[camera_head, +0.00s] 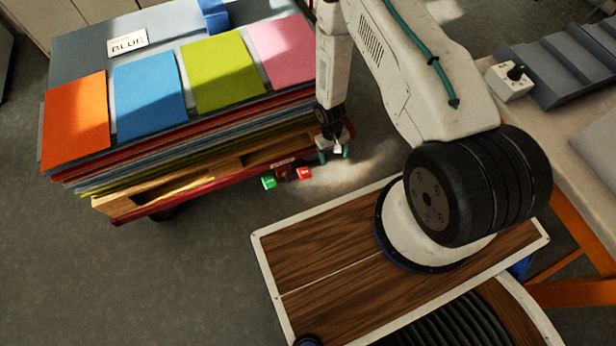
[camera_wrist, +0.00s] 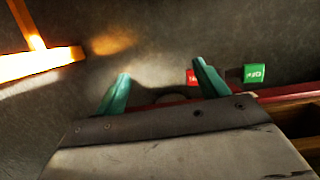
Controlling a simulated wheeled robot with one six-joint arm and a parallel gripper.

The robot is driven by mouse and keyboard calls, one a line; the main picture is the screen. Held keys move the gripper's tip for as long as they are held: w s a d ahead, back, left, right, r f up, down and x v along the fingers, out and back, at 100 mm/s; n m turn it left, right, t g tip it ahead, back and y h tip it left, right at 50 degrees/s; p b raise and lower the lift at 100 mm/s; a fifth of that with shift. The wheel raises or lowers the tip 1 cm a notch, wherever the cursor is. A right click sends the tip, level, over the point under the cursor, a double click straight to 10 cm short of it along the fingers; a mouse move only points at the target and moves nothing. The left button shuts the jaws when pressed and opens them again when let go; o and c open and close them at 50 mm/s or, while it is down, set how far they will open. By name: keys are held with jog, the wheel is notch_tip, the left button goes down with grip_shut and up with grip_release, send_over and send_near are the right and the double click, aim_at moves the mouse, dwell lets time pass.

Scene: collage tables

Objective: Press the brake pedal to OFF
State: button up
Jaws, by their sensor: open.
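The brake pedal (camera_head: 285,175) sits at the cart's near lower edge. It has a green end (camera_head: 268,183) on the left and a red end (camera_head: 304,173) on the right. In the wrist view the green end (camera_wrist: 254,73) carries white lettering, upside down, that seems to read OFF. The red end (camera_wrist: 192,76) is partly hidden behind one teal finger. My gripper (camera_head: 335,154) is open and points down, just right of the red end.
The cart (camera_head: 180,205) has a red frame and carries a wooden pallet stacked with coloured sheets. A table (camera_head: 582,160) with orange legs stands at the right. My wood-topped base fills the lower middle. Bare floor lies left of my base, in front of the cart.

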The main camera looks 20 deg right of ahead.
jog(key=s+a+f+t, duration=0.1)
jog(key=s+f, duration=0.2)
jog(key=f, duration=0.8)
jog(key=t+y, duration=0.3)
jog(key=t, duration=0.3)
send_near(307, 177)
jog(key=f, duration=0.1)
jog(key=shift+m+t, duration=0.3)
jog(key=shift+m, duration=0.1)
jog(key=x, duration=0.7)
jog(key=shift+a+f, duration=0.2)
jog(key=shift+f, duration=0.15)
